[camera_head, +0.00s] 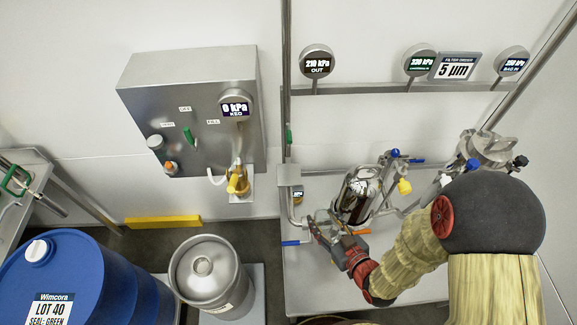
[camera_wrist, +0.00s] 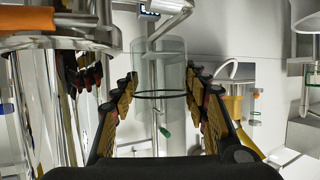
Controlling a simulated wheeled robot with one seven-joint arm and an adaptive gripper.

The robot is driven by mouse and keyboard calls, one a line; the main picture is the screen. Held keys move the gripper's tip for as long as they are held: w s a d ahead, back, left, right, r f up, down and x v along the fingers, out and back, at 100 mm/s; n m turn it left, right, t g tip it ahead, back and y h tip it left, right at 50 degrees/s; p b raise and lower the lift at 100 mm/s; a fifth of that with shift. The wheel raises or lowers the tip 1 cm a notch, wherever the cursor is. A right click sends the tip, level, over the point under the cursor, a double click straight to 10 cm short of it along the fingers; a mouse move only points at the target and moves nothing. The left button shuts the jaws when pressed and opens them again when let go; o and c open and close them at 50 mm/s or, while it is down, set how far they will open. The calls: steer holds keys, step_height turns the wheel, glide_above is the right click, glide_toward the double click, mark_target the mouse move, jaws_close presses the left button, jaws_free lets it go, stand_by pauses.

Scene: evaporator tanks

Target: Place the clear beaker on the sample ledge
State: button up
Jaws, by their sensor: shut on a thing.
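The clear beaker (camera_wrist: 160,70) is a see-through cylinder with a dark ring round it, upright in the wrist view. My gripper (camera_wrist: 163,86) is shut on it, with one finger pad at each side. In the head view my gripper (camera_head: 322,224) is low in front of the glass-and-steel filter assembly, above a pale steel surface (camera_head: 310,275). The beaker is too faint to make out there. I cannot tell which surface is the sample ledge.
The glass filter vessel (camera_head: 357,196) with pipes and coloured valve handles stands close beside my gripper. A steel control box (camera_head: 190,110) hangs on the wall. A keg (camera_head: 207,275) and blue drum (camera_head: 85,285) stand at the lower left.

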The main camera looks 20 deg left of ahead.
steer(key=w+a, duration=0.4)
steer(key=a, duration=0.1)
steer(key=w+a+b, duration=0.1)
steer(key=w+a, duration=0.3)
steer(key=a, duration=0.1)
steer(key=w+a, duration=0.4)
steer(key=a, duration=0.2)
steer(key=shift+w, duration=0.4)
steer(key=a, duration=0.1)
steer(key=w+a, duration=0.1)
steer(key=w+a+b, duration=0.1)
steer(key=shift+w+f, duration=0.15)
steer(key=shift+f, duration=0.1)
steer(key=shift+f+b, duration=0.4)
steer(key=shift+f, duration=0.2)
steer(key=shift+d+r, duration=0.1)
steer(key=shift+c, duration=0.5)
steer(key=o, duration=1.2)
steer(key=shift+o, duration=0.2)
